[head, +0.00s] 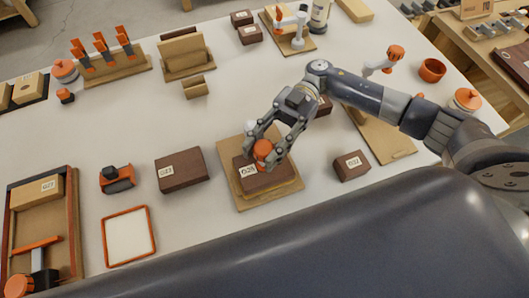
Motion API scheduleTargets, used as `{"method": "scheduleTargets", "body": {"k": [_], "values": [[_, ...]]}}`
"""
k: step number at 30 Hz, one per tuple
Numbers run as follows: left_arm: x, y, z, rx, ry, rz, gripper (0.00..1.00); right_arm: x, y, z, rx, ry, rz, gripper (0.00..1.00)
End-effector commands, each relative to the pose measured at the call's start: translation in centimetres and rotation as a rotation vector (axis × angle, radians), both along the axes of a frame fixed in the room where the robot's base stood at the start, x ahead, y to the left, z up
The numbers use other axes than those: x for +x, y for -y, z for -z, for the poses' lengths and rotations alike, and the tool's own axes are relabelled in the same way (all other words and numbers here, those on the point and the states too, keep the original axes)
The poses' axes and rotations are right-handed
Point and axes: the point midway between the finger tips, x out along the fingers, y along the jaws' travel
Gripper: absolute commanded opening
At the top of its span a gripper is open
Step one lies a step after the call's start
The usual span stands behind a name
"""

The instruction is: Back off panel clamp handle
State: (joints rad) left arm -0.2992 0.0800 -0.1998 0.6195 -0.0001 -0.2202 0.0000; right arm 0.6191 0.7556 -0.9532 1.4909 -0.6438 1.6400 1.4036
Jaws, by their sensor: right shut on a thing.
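An orange round clamp handle (263,150) stands over a dark brown block (272,180) with a white label, on a light wooden panel (230,160) near the middle of the bench. My right gripper (264,158) reaches in from the right and is shut on the orange handle, its fingers on either side. The fingers hide part of the handle and whatever lies below it. A yellowish edge shows under the block. My left gripper is not in view.
Labelled brown blocks stand left (181,171) and right (351,166) of the panel. A small orange-and-black device (117,179), an orange-framed white tray (128,236) and a wooden tray (75,230) lie at left. The bench centre behind the gripper is mostly clear.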

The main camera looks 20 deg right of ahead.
Motion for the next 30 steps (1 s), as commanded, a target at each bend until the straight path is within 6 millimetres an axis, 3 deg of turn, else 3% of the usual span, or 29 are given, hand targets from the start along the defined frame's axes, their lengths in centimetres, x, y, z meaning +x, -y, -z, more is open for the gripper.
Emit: {"method": "scheduleTargets", "body": {"k": [1,9,29,30], "values": [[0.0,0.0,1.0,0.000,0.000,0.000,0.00,0.1,-0.1,0.5,0.000,0.002,-0.036,0.10],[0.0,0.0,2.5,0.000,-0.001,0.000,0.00,0.0,-0.1,0.3,-0.001,0.000,-0.175,0.10],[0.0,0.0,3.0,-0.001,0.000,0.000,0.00,-0.1,-0.1,0.1,0.000,-0.003,-0.237,0.10],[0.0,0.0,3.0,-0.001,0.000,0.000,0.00,-0.1,-0.1,0.1,0.000,-0.003,-0.237,0.36]]}}
